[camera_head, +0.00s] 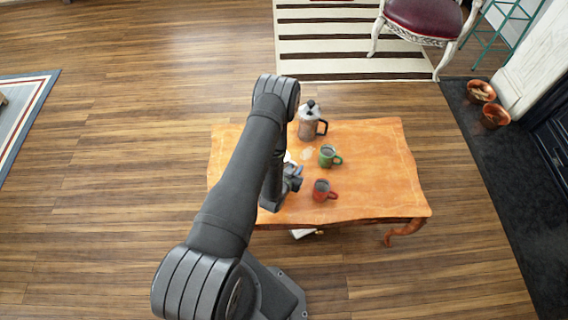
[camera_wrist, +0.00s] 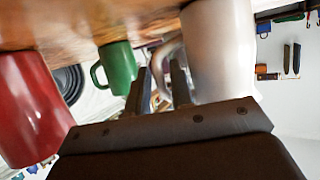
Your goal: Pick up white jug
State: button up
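The white jug (camera_wrist: 222,45) stands close on the right in the wrist view, which is tilted. Its pale handle (camera_wrist: 165,55) shows beyond and partly behind my fingers. My gripper (camera_wrist: 162,88) is open, with its two dark fingers apart and pointing at the handle area. I cannot tell whether the handle lies between the fingers or whether they touch it. In the head view my gripper (camera_head: 294,176) is low over the table, and my arm hides most of the jug; only a small white patch (camera_head: 288,157) shows.
The mugs are near my gripper. The table's right side is clear. A red-seated chair (camera_head: 425,18) stands behind on a striped rug (camera_head: 330,45).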

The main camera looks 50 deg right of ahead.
jog(key=shift+w+d+f, duration=0.1)
jog(key=shift+d+f, duration=0.1)
jog(key=shift+d, duration=0.15)
jog(key=shift+c, duration=0.4)
grip_shut()
jog(key=shift+r, duration=0.15)
